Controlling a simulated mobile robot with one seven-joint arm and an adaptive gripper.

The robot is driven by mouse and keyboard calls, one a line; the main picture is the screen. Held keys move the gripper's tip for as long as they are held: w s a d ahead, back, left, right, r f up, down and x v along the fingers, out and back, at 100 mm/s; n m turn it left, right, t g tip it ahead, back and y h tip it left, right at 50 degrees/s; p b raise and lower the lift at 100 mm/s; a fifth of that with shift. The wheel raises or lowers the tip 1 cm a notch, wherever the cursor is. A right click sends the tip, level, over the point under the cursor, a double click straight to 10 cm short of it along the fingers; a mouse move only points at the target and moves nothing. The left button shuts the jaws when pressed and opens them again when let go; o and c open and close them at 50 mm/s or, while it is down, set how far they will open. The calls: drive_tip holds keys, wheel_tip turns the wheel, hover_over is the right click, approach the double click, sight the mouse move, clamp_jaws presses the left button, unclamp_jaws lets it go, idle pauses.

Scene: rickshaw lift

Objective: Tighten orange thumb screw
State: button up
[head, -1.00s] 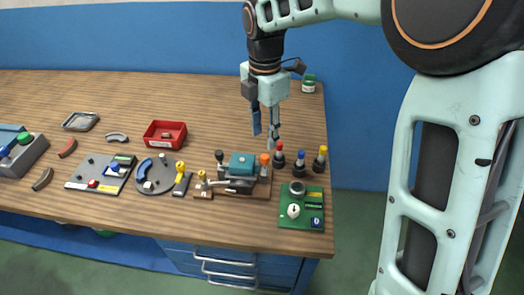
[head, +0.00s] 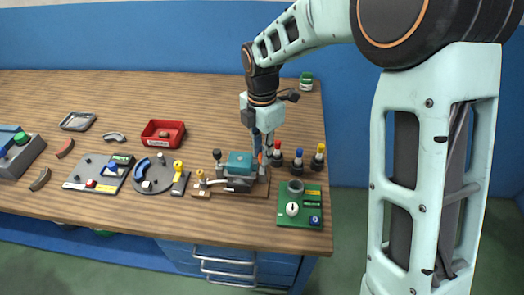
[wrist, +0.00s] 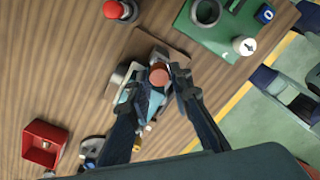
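The orange thumb screw (head: 260,157) stands at the right end of a wooden-based fixture with a teal block (head: 240,159). In the head view my gripper (head: 264,151) points down over that end, and its fingers partly hide the screw. In the wrist view the round orange screw top (wrist: 159,75) shows between the two fingertips of my gripper (wrist: 157,80). The fingers are apart, one on each side of the screw. A gap shows on the left; I cannot tell whether the right finger touches it.
Red, blue and yellow-topped posts (head: 298,161) stand close to the right. A green board (head: 302,222) with a dial and ring is in front of them. A round grey plate (head: 158,186) and a red tray (head: 152,136) lie left. The back of the table is mostly clear.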

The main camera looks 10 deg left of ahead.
clamp_jaws()
drive_tip(key=shift+m, duration=0.4)
drive_tip(key=m, duration=0.2)
drive_tip(key=shift+w+m, duration=0.1)
drive_tip(key=shift+m, duration=0.3)
drive_tip(key=m, duration=0.4)
drive_tip(key=shift+m, duration=0.3)
drive_tip(key=m+b, duration=0.1)
drive_tip(key=m, duration=0.4)
drive_tip(key=shift+w, duration=0.1)
drive_tip(key=shift+m, duration=2.5)
